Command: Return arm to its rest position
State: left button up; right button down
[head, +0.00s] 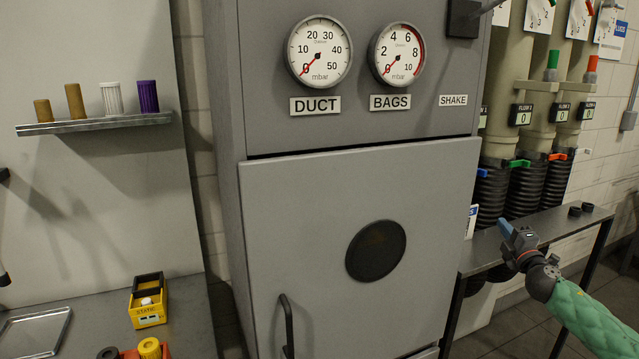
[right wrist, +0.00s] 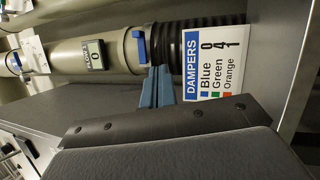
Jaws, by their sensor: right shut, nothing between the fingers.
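My right gripper (head: 506,228) is at the right of the head view, at the end of my green-sleeved arm. Its blue fingers are shut with nothing between them, over the dark shelf (head: 576,226) in front of the black ribbed hoses (head: 524,188). In the right wrist view the shut blue fingers (right wrist: 156,88) point toward a DAMPERS card (right wrist: 215,65) and a ribbed black hose (right wrist: 212,40). Whether they touch anything is unclear. My left gripper is not in view.
A grey cabinet with a DUCT gauge (head: 320,50), a BAGS gauge (head: 397,54) and a closed door (head: 310,220) fills the middle. Pipes with a green lever (head: 520,163) and an orange lever (head: 557,156) stand behind the shelf. A yellow box (head: 148,305) sits at lower left.

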jog(key=s+d+f+m+g+h, duration=0.25)
jog(key=s+f, duration=0.45)
jog(key=f, duration=0.4)
jog(key=s+d+f+m+g+h, duration=0.1)
jog(key=s+f+m+g+h, duration=0.15)
jog(key=s+f, duration=0.65)
jog(key=s+d+f+m+g+h, duration=0.2)
jog(key=s+f+m+g, duration=0.2)
jog(key=f, duration=0.9)
jog(key=s+d+f+m+g, duration=0.1)
jog(key=s+f+g, duration=0.55)
jog(key=s, duration=0.85)
jog(key=s+f+m+g, duration=0.1)
jog(key=s+f+g, duration=0.2)
jog(key=s+f, duration=0.95)
jog(key=s+a+f+m+y, duration=0.2)
jog(key=s+a+f, duration=0.15)
jog(key=a, duration=0.65)
jog(key=s+a+f+m+y, duration=0.1)
jog(key=s+a+f+m, duration=0.2)
jog(key=a, duration=0.7)
jog(key=s+a+m+y, duration=0.1)
jog(key=a+y, duration=0.3)
jog(key=a, duration=1.7)
jog(key=shift+a+f+g, duration=0.2)
jog(key=shift+a+g, duration=0.05)
jog(key=shift+g, duration=0.2)
